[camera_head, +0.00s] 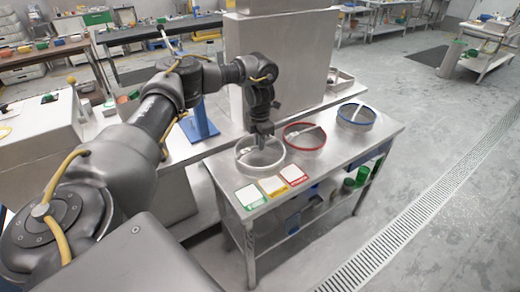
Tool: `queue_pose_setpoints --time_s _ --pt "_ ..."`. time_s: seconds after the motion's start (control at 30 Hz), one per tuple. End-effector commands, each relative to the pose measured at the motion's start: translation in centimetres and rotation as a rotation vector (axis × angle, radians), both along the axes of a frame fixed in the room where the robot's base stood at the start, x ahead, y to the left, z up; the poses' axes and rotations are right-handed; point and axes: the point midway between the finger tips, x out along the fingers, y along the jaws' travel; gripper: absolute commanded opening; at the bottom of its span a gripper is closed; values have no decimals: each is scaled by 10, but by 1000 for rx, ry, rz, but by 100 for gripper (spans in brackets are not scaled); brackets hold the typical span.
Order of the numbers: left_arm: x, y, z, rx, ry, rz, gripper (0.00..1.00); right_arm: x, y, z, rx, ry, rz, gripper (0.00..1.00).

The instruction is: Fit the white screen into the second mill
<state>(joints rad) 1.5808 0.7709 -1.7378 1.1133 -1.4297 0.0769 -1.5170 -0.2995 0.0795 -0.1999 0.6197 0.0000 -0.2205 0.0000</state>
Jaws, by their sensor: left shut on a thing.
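The white screen (244,166), a round pan with a white rim, sits on the steel table at the near left of a row of three. My left gripper (262,143) points down at its far rim and is shut on the screen there. The screen appears to rest on the table; I cannot tell whether any gap lies under it. A tall steel housing (285,65) stands behind the table and a lower steel body (40,140) stands at the left. I cannot tell which is the second mill. My right gripper is out of view.
A red-rimmed screen (305,148) and a blue-rimmed screen (356,126) stand to the right on the same table (335,165). Green (250,196), yellow (272,186) and red (293,175) cards lie in front. A blue stand (200,122) is behind my arm.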

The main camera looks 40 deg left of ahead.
Motion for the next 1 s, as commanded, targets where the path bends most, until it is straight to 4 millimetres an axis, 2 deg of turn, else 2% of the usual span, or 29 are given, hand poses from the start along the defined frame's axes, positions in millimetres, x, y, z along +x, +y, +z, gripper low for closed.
queue_pose_setpoints --time_s 0.13,0.37,0.73,0.77,0.9,1.0 --pt "3 2 -7 2 3 2 0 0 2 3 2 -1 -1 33" --pt "3 2 -33 1 1 1 0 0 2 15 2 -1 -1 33" --pt "3 2 -38 1 0 1 0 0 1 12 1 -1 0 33" --pt "3 2 -39 1 1 1 12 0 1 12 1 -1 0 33" --pt "3 2 -38 1 1 1 31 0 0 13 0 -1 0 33" --pt "3 2 -38 1 1 1 33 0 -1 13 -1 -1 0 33"
